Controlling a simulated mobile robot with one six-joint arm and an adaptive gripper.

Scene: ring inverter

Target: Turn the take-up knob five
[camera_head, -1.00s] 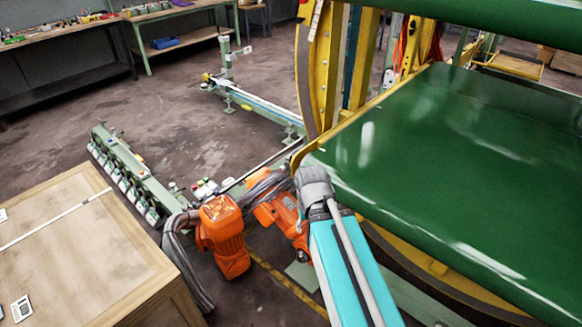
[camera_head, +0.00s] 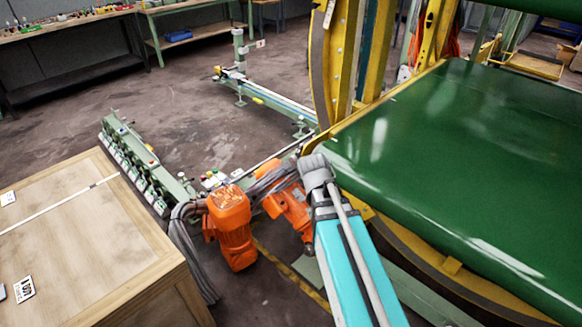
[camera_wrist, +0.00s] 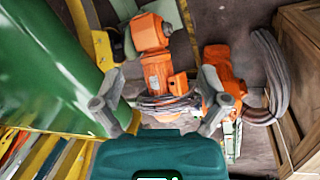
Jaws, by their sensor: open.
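A low green bench (camera_head: 140,165) with a row of several small white-and-grey units stands on the floor left of centre in the head view. Single knobs and any numbers on it are too small to tell, so I cannot pick out take-up knob five. My gripper (camera_wrist: 162,95) is open and empty in the wrist view, its two grey fingers spread wide. Behind the fingers are orange motors and grey cables. In the head view my arm reaches up from the bottom, and my fingers cannot be made out there.
Orange motors (camera_head: 232,228) with grey cables stand between the bench and my arm. A wooden crate (camera_head: 85,235) fills the lower left. A large green panel (camera_head: 460,170) in a yellow frame lies close on the right. Open floor (camera_head: 185,85) lies beyond the bench.

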